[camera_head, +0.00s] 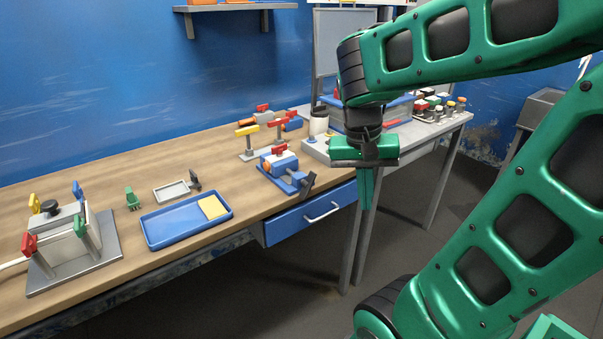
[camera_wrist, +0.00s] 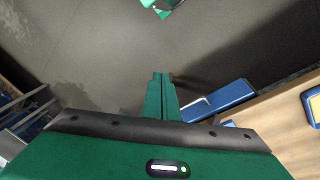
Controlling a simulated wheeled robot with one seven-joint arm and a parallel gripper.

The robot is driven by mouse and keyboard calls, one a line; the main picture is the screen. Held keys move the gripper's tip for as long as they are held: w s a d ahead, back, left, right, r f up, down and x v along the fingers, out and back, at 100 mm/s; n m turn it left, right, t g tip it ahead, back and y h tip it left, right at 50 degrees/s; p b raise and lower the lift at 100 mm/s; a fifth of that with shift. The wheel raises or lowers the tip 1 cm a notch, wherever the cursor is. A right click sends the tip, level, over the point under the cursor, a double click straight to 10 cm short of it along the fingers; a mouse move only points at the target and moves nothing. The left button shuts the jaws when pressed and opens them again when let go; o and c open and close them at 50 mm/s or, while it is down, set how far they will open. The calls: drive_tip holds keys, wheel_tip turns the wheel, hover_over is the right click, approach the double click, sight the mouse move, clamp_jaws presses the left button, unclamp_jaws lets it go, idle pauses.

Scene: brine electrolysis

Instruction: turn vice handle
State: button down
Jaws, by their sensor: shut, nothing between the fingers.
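A small blue vice (camera_head: 278,166) with a red part on top stands near the front edge of the wooden bench. Its dark handle (camera_head: 307,184) sticks out at the lower right, toward the bench edge. My gripper (camera_head: 365,203) points down in front of the bench, to the right of the vice and apart from it. In the wrist view its fingers (camera_wrist: 160,78) are together with nothing between them. The vice cannot be made out clearly in the wrist view.
A blue drawer (camera_head: 309,216) with a pale handle sits under the bench edge; it also shows in the wrist view (camera_wrist: 228,94). A blue tray (camera_head: 165,233) lies left of the vice. A grey side table (camera_head: 452,120) stands behind my gripper. Bare floor lies below it.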

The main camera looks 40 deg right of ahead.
drive_tip(key=w+a+r+m+h, duration=0.1)
drive_tip(key=w+m+h, duration=0.1)
drive_tip(key=w, duration=0.4)
drive_tip(key=w+a+r+m+h, duration=0.1)
drive_tip(key=w+r+m, duration=0.1)
drive_tip(key=w, duration=0.4)
drive_tip(key=m+h, duration=0.3)
drive_tip(key=m, duration=0.1)
approach(310, 178)
drive_tip(key=shift+t, duration=0.4)
drive_tip(key=x, duration=0.4)
drive_tip(key=shift+s+f, duration=0.35)
drive_tip(key=shift+f, duration=0.05)
drive_tip(key=shift+d+f, duration=0.35)
drive_tip(key=shift+d, duration=0.3)
drive_tip(key=shift+w, duration=0.1)
